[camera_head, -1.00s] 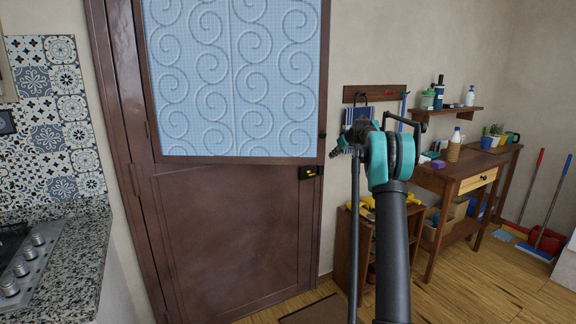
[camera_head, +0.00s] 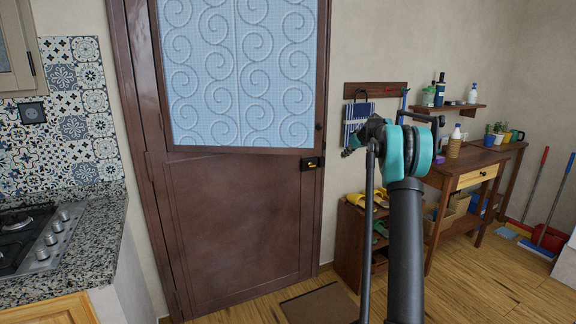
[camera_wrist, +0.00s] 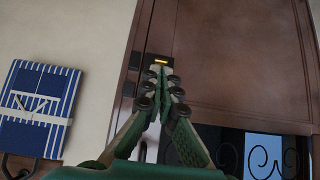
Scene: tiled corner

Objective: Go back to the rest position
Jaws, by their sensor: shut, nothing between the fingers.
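My arm rises in front of the right half of the head view, with its teal joint (camera_head: 408,150) beside the door's right edge. My gripper (camera_wrist: 160,68) shows in the wrist view with its green fingers shut and empty, the tips together. The fingertips lie in line with the door's latch (camera_wrist: 159,61); I cannot tell how far apart they are. In the head view the gripper itself is hidden or too small to make out. The brown door (camera_head: 235,220) with a blue swirl-patterned pane (camera_head: 238,70) looks closed, and its dark latch (camera_head: 312,163) is at the right edge.
A stone counter (camera_head: 95,240) with a gas hob (camera_head: 35,240) is at left. A shoe rack (camera_head: 350,240), a wooden table (camera_head: 465,172), a wall shelf (camera_head: 455,107) and a hanging striped cloth (camera_head: 357,118) are at right. A mat (camera_head: 318,305) lies before the door.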

